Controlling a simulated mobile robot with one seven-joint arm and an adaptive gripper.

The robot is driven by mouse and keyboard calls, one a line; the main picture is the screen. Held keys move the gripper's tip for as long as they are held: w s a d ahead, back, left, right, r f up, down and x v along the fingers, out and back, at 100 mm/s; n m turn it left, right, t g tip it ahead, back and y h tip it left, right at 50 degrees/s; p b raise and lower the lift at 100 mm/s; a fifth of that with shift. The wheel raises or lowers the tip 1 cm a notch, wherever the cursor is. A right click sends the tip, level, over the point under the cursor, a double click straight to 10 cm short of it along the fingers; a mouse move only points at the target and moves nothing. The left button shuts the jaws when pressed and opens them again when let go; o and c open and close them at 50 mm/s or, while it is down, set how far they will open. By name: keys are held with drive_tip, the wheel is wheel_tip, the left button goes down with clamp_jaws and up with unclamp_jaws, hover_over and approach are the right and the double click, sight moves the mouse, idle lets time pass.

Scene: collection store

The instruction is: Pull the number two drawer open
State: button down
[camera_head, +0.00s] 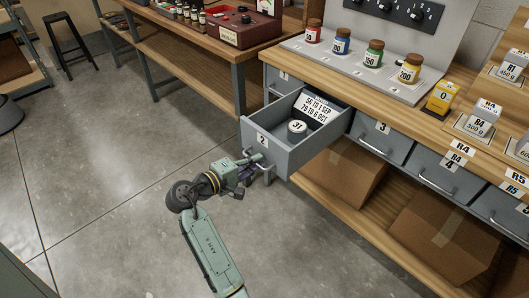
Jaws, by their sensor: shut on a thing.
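The number two drawer (279,149) is grey and stands pulled out from under the wooden bench, with a label 2 on its front. Inside it lie a white card (313,108) printed with dates and a round container (297,130) marked 31. My gripper (262,168) is at the lower part of the drawer front and is shut on the drawer's handle. The handle is mostly hidden by my gripper. My arm reaches up to it from the bottom of the view.
Drawer 3 (381,137) and drawer 4 (449,174) are shut to the right. Several capped jars stand on the bench top (437,125). Cardboard boxes (441,232) sit on the shelf below. The floor (100,190) at left is clear; a black stool (68,38) stands far back.

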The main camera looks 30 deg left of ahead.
drive_tip(key=shift+s+a, duration=0.2)
drive_tip(key=shift+s, duration=0.3)
drive_tip(key=c, duration=2)
unclamp_jaws()
drive_tip(key=v, duration=1.2)
